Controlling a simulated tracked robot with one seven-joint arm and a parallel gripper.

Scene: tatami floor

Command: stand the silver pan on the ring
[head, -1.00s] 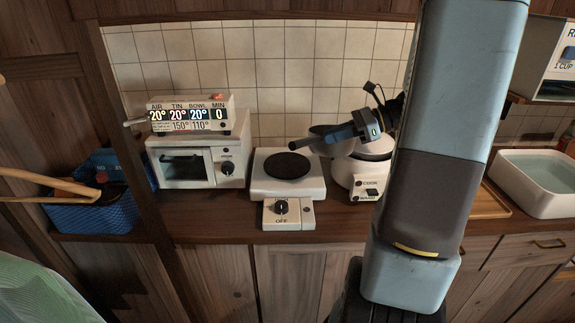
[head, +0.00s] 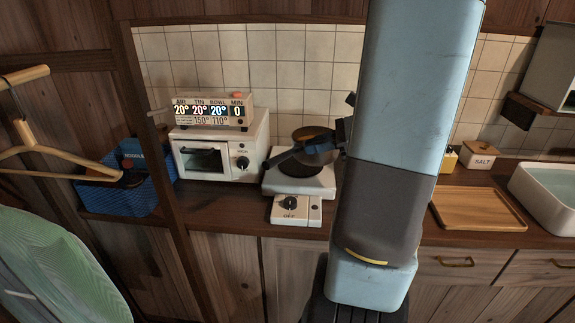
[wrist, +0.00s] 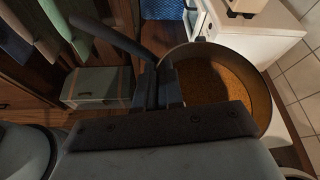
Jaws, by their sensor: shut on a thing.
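The pan (head: 306,133) is in the air over the left-centre hot plate in the head view, its inside showing brown. In the wrist view my gripper (wrist: 160,88) is shut on the pan's handle close to the rim. The round pan (wrist: 215,75) lies to the right of the fingers, with a brown, speckled inside. In the head view my arm hides much of the gripper.
The white hot plate's base (head: 297,209) has a knob reading OFF. A toaster oven (head: 215,155) with a display box on top stands left of it. A blue basket (head: 130,185) is further left. A wooden tray (head: 477,208) and white sink (head: 548,190) are right.

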